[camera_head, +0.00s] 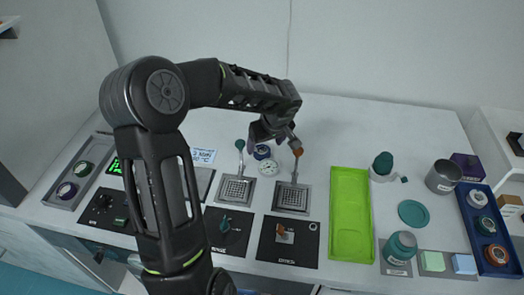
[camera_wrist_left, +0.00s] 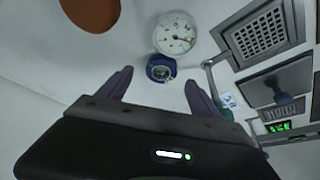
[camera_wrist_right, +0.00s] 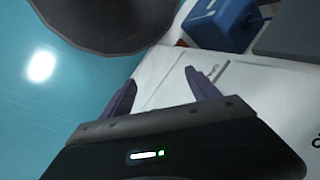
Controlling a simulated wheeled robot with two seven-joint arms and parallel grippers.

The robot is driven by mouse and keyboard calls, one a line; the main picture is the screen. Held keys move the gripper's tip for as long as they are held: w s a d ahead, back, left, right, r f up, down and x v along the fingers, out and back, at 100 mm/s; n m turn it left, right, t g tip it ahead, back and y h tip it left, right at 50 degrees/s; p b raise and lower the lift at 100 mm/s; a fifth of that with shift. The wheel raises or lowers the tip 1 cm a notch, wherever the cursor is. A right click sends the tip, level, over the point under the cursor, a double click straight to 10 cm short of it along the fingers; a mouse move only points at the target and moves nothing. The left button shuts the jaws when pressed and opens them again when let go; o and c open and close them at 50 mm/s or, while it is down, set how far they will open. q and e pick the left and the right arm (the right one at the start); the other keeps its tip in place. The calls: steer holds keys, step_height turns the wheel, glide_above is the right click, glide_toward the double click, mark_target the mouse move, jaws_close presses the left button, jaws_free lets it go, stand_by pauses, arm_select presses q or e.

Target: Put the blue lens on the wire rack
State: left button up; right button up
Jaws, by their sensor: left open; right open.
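The blue lens (camera_head: 262,152), a small dark-blue round piece, stands on the white table beside a round white dial gauge (camera_head: 268,168). It also shows in the left wrist view (camera_wrist_left: 160,67). My left gripper (camera_head: 275,132) is open above and behind it; in the left wrist view the lens appears just beyond and between the spread fingertips. Two square metal grids, one left (camera_head: 237,190) and one right (camera_head: 291,198), lie in front; I cannot tell which is the wire rack. My right gripper (camera_wrist_right: 160,84) is open and empty, seen only in its wrist view.
Levers with a green knob (camera_head: 240,144) and an orange knob (camera_head: 298,152) flank the lens. A bright green tray (camera_head: 350,215) lies right of the grids. A blue tray (camera_head: 468,215) with round pieces is far right. The back of the table is clear.

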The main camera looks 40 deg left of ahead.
mark_target(262, 150)
arm_select(q)
steer(key=x, duration=0.3)
steer(key=shift+a+f+p, duration=0.15)
steer(key=shift+f+p, duration=0.15)
steer(key=shift+p, duration=0.1)
steer(key=shift+c, duration=0.4)
jaws_close()
step_height(262, 150, up, 10)
steer(key=b, duration=0.1)
steer(key=shift+b, duration=0.4)
stand_by(0.4)
stand_by(0.5)
